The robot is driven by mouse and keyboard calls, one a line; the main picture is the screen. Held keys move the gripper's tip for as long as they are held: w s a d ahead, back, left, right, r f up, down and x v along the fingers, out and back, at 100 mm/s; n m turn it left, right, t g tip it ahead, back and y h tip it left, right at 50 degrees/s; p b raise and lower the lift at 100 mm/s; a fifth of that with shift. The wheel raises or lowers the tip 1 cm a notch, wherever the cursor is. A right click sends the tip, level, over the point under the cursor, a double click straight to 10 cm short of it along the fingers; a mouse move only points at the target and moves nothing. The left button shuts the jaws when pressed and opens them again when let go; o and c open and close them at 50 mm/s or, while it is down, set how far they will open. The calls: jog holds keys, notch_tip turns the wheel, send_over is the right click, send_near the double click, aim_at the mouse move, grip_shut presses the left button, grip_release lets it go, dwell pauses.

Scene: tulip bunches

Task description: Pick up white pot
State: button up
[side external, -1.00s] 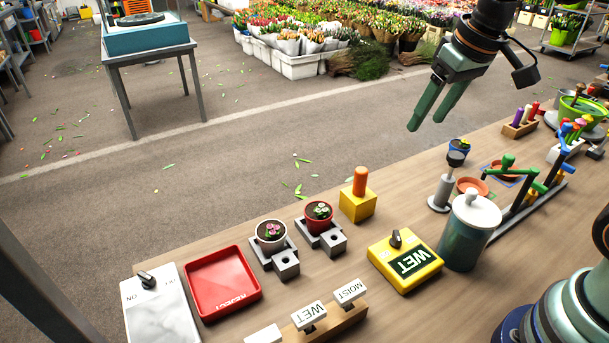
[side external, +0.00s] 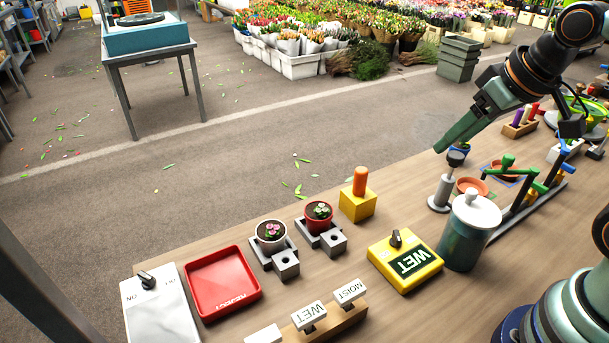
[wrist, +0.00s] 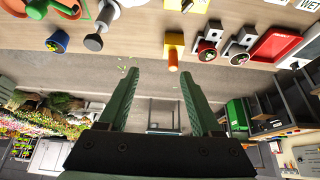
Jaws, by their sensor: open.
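The white pot (side external: 258,241) holds a small pink-flowered plant and sits upright in a grey holder on the bench. It also shows in the wrist view (wrist: 239,60), at the upper right. My gripper (side external: 440,149) is far to its right and higher, in the air near the grey probe stand. In the wrist view my gripper (wrist: 160,75) has its two green fingers apart with nothing between them. In the side view the fingers overlap.
A red pot (side external: 319,226) stands in a like holder right beside the white pot, with a yellow block with orange peg (side external: 358,204) beyond it. A red tray (side external: 222,283) lies to the left. The probe stand (side external: 444,188) and lidded canister (side external: 468,238) stand to the right.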

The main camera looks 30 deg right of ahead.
jog(key=o, duration=0.6)
jog(key=shift+c, duration=0.2)
jog(key=n+g, duration=0.6)
jog(key=n, duration=1.4)
send_over(270, 223)
notch_tip(270, 223, down, 9)
jog(key=f, duration=1.1)
jog(key=shift+w+d+f, duration=0.15)
jog(key=shift+w+f, duration=0.1)
jog(key=shift+f, duration=0.1)
